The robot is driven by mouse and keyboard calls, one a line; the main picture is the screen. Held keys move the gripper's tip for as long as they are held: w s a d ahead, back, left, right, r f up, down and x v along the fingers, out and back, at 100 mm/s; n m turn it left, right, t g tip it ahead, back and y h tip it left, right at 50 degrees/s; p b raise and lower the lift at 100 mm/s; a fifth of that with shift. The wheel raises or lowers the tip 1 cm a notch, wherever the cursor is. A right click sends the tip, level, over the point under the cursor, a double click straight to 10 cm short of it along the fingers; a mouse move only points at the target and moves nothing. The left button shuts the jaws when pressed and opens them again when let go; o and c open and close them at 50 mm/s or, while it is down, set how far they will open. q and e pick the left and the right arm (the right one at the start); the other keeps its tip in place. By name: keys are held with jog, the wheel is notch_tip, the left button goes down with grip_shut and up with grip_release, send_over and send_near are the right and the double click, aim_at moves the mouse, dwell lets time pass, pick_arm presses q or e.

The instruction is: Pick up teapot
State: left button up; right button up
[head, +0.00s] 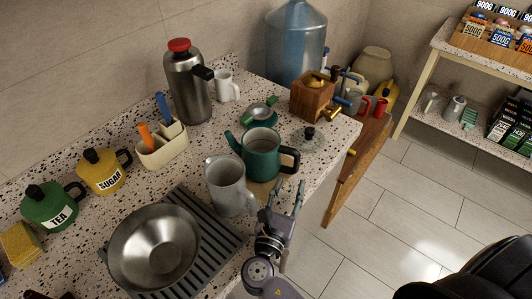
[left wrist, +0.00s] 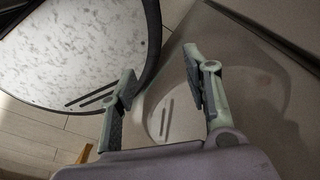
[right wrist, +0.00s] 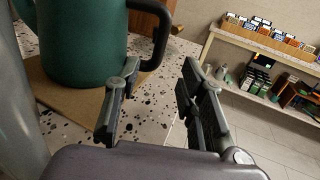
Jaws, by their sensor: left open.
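The green teapot (head: 259,157) stands open-topped on a board on the speckled counter, spout to the left and dark handle to the right. In the right wrist view the teapot (right wrist: 83,42) fills the upper left, its handle arching toward the fingers. My right gripper (head: 289,187) is open and empty, in front of the teapot and apart from it; the handle lies just beyond its left finger in the right wrist view. My left gripper (left wrist: 163,80) is open and empty in the left wrist view, away from the teapot; it does not show in the head view.
A grey metal pitcher (head: 228,187) stands close in front of the teapot, left of my right gripper. A steel pan (head: 154,249) sits on a dark ribbed mat. A wooden grinder (head: 313,96) and a glass lid (head: 307,138) lie behind.

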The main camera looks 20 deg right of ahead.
aim_at(295, 169)
jog(key=shift+x, duration=0.8)
jog(key=p+x, duration=0.2)
jog(key=x, duration=0.3)
jog(key=shift+a+r, duration=0.1)
jog(key=shift+r, duration=0.1)
jog(key=shift+w+f, duration=0.1)
jog(key=shift+w, duration=0.1)
jog(key=shift+c, duration=0.3)
jog(key=c, duration=0.8)
grip_shut()
